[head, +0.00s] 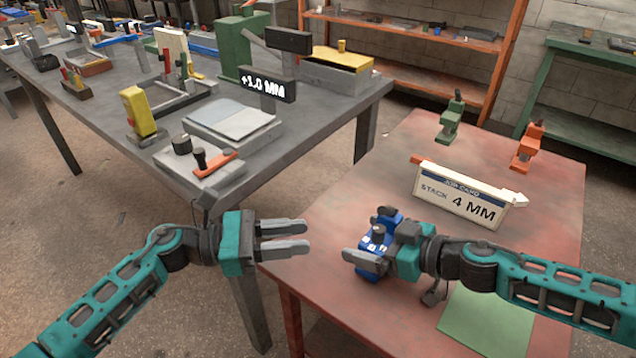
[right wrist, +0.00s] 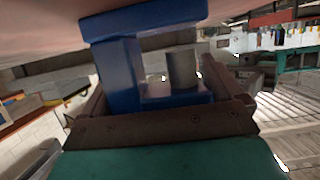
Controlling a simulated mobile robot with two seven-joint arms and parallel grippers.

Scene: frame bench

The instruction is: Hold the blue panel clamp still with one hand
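The blue panel clamp (head: 375,238) stands at the left edge of the reddish table, partly covered by my right gripper (head: 378,250). In the right wrist view the clamp's blue body (right wrist: 118,70) and a grey cylinder on it fill the space between the two fingers. The fingers flank it on both sides and appear closed on it. My left gripper (head: 283,239) is open and empty, left of the clamp and apart from it, with a gap between its fingers. The clamp's underside is hidden.
A job card sign (head: 460,197) reading "STACK 4 MM" stands behind the clamp. A green clamp (head: 451,120) and an orange clamp (head: 527,145) stand further back. A green sheet (head: 487,322) lies in front. The grey bench (head: 305,118) at left holds several fixtures.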

